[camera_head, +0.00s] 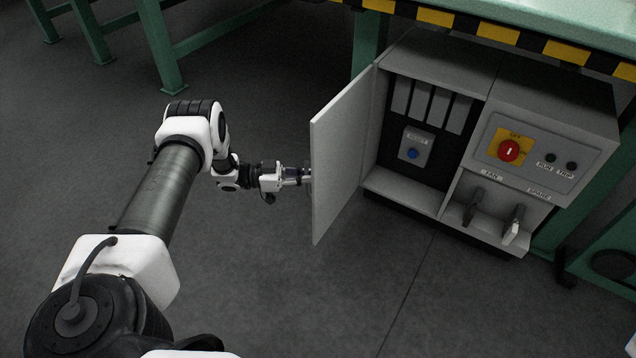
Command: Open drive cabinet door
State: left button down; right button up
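The drive cabinet (418,198) stands under the green table at the right. Its grey door (342,155) stands swung wide open to the left. The inside shows grey modules and a box with a blue reset button (412,154). My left gripper (304,176) is at the outer left side of the door, at about mid height. Its fingertips are at or behind the door's edge, so I cannot tell whether they touch or grip anything. My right gripper is not in view.
Right of the open compartment is a panel with a red rotary switch (509,151) on a yellow plate. Below it, two levers (472,207) stick out, labelled fan and spare. The green table (560,20) has a black-yellow striped edge. The floor (300,300) in front is clear.

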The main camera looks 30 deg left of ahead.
pick_arm(q)
jog(key=shift+a, duration=0.8)
jog(key=c, duration=1.2)
grip_release()
jog(key=v, duration=1.2)
jog(key=shift+s, duration=0.1)
